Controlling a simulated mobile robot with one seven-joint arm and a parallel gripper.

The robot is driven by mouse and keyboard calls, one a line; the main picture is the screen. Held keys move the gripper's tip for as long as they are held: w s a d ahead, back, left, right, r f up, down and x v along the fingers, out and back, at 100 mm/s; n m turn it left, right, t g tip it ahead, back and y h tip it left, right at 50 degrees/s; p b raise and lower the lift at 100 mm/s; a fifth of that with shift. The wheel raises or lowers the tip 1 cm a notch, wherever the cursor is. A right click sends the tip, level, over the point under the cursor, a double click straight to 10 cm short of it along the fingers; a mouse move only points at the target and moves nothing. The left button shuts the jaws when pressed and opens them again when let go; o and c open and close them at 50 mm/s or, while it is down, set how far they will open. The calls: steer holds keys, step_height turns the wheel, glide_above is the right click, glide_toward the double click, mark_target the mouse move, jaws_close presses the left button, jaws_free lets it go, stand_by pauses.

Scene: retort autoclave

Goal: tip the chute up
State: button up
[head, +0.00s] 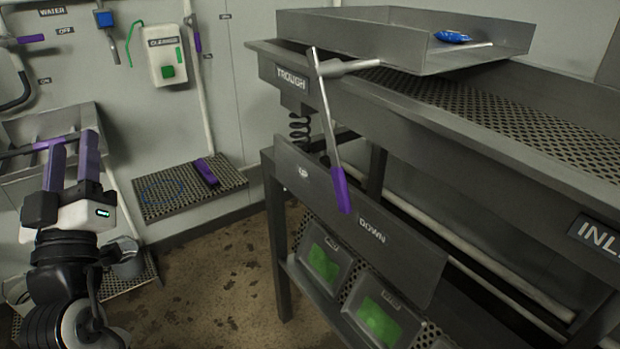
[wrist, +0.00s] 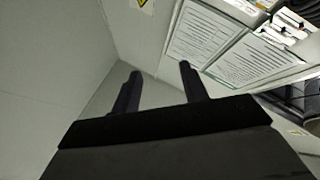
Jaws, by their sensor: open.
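The chute (head: 385,25) is a grey open tray at the top of the trough, with a blue pouch (head: 453,37) inside it. A metal lever (head: 325,105) hangs from its side, and its purple grip (head: 341,190) points downward, between the UP and DOWN labels and nearer DOWN. My gripper (head: 73,150) is at the far left of the head view, open and empty, well apart from the lever. In the wrist view my gripper's two dark fingers (wrist: 160,78) stand apart with nothing between them; neither chute nor lever shows there.
The perforated trough (head: 500,125) runs to the right. A label plate (head: 410,252) and green-windowed bins (head: 380,318) sit below it. A perforated shelf (head: 165,200) with a purple item is on the wall between my gripper and the trough. Floor (head: 220,285) between them is clear.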

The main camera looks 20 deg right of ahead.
steer(key=w+d+f+m+g+h, duration=0.1)
steer(key=d+f+m+g+h, duration=0.25)
steer(key=d+h, duration=0.3)
steer(key=w+d+f+m+g+h, duration=0.2)
steer(key=d+m+g+h, duration=0.2)
steer(key=d+h, duration=0.3)
steer(key=m+g+h, duration=0.4)
steer(key=m+g, duration=0.3)
steer(key=g, duration=0.4)
glide_toward(337, 189)
steer(key=shift+y, duration=0.25)
steer(key=p+x, duration=0.1)
steer(key=x, duration=0.3)
steer(key=p+x, duration=0.1)
steer(key=x, duration=0.2)
steer(key=p+x, duration=0.2)
steer(key=x, duration=0.2)
steer(key=shift+d+r, duration=0.3)
steer(key=shift+r, duration=0.05)
steer(key=shift+w+d+f, duration=0.1)
steer(key=shift+w+d, duration=0.15)
steer(key=shift+d, duration=0.4)
steer(key=shift+c, duration=0.3)
jaws_close()
